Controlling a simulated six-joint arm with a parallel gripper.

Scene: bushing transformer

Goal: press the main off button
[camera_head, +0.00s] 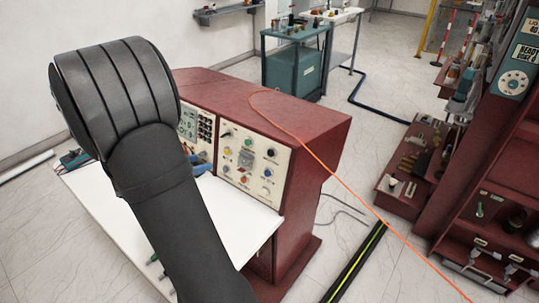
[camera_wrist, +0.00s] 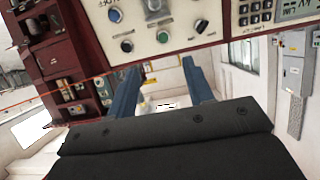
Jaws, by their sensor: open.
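The control panel (camera_head: 250,160) is a cream plate with knobs and coloured buttons on the front of a dark red console. The labels are too small to tell which is the main off button. My arm mostly hides the gripper in the head view.
The red console (camera_head: 300,125) has a white desk top (camera_head: 120,225) in front. A keypad panel (camera_head: 196,125) sits left of the control panel, partly behind my arm. An orange cable (camera_head: 345,180) runs from the console top. Red shelving (camera_head: 510,185) stands at right.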

